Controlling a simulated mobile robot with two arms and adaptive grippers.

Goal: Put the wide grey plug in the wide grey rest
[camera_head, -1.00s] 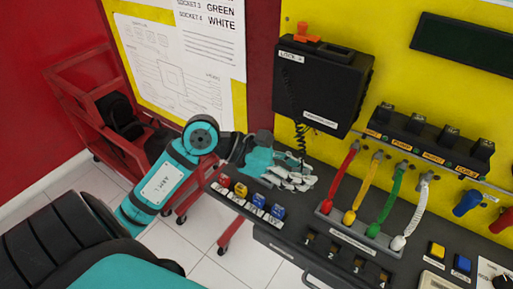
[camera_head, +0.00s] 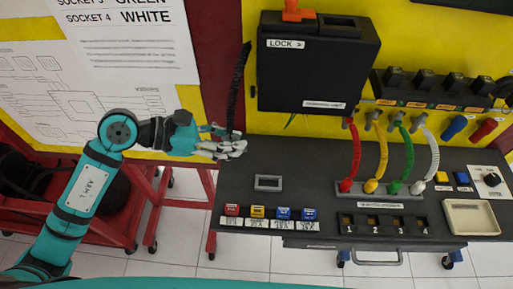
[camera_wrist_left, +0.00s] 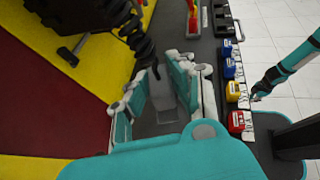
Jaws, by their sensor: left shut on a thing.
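My left gripper (camera_head: 232,148) is shut on the wide grey plug, above the left end of the dark bench. In the left wrist view the plug (camera_wrist_left: 163,98) shows grey between the fingers of my left gripper (camera_wrist_left: 163,85), with a thick black coiled cable beside it. In the head view the fingers hide the plug. A small grey rectangular frame, seemingly the wide grey rest (camera_head: 268,183), lies on the bench, to the right of and nearer than the gripper. My right gripper (camera_wrist_left: 259,92) is small at the right of the wrist view; its jaws are unclear.
The black control box (camera_head: 318,65) hangs on the yellow wall above the bench. Coloured buttons (camera_head: 270,212) line the bench's front left edge. Red, yellow, green and white cables (camera_head: 390,155) stand in a socket strip to the right. The bench around the grey frame is clear.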

